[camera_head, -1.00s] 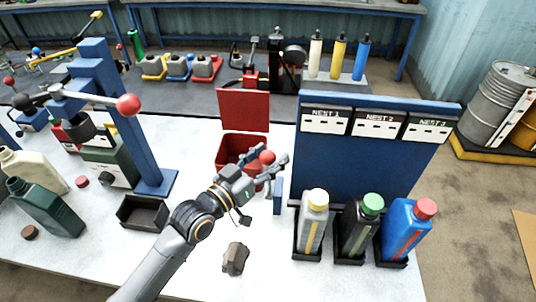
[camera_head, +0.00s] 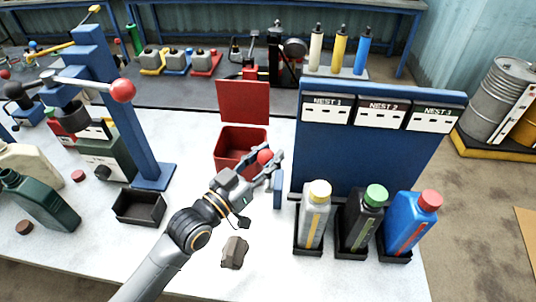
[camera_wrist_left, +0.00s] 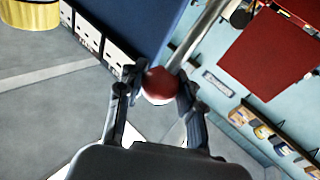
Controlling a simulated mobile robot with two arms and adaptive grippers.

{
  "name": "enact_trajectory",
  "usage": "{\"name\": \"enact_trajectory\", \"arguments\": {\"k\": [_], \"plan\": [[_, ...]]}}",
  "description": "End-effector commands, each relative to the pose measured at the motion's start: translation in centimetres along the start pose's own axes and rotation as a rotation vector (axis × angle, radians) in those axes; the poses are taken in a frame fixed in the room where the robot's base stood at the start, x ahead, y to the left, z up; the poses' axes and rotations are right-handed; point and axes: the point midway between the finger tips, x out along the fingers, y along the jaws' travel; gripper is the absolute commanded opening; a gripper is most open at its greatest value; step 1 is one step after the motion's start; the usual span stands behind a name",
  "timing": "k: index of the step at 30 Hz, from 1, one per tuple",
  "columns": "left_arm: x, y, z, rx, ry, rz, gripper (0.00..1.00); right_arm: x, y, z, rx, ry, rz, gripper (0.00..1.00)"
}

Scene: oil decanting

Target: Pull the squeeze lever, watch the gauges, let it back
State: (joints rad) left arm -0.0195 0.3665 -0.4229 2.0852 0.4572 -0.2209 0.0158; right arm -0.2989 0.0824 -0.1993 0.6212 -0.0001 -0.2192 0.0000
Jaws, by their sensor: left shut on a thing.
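My left gripper (camera_head: 264,165) is shut on the red ball knob (camera_head: 265,156) of the squeeze lever, left of the blue nest panel (camera_head: 372,162). In the left wrist view the knob (camera_wrist_left: 161,84) sits between both fingers (camera_wrist_left: 160,90), with a grey rod running up behind it. The lever's lower part is hidden by the gripper. White gauge plates under NEST 1 (camera_head: 326,115), NEST 2 (camera_head: 379,118) and NEST 3 (camera_head: 431,124) face me; their readings are too small to tell. Grey, black and blue bottles (camera_head: 314,215) stand in the nests below. My right gripper is out of view.
An open red bin (camera_head: 231,141) stands behind the gripper. A blue press stand (camera_head: 146,165) with another red knob rises at left.

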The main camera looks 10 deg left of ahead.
Motion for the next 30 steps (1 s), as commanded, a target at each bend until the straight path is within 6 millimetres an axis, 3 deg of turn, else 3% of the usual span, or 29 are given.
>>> {"name": "enact_trajectory", "arguments": {"k": [1,15,21,30], "plan": [[-0.8,0.3,1.3,0.018,0.024,0.007,0.0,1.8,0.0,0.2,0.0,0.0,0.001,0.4],[-5.7,3.1,4.1,0.203,0.296,0.06,0.0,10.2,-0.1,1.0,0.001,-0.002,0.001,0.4],[-6.8,3.7,4.8,0.251,0.364,0.073,0.0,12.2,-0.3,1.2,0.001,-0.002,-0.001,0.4],[-7.3,4.0,4.9,0.276,0.402,0.08,0.0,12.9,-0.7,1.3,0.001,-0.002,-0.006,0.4]]}}
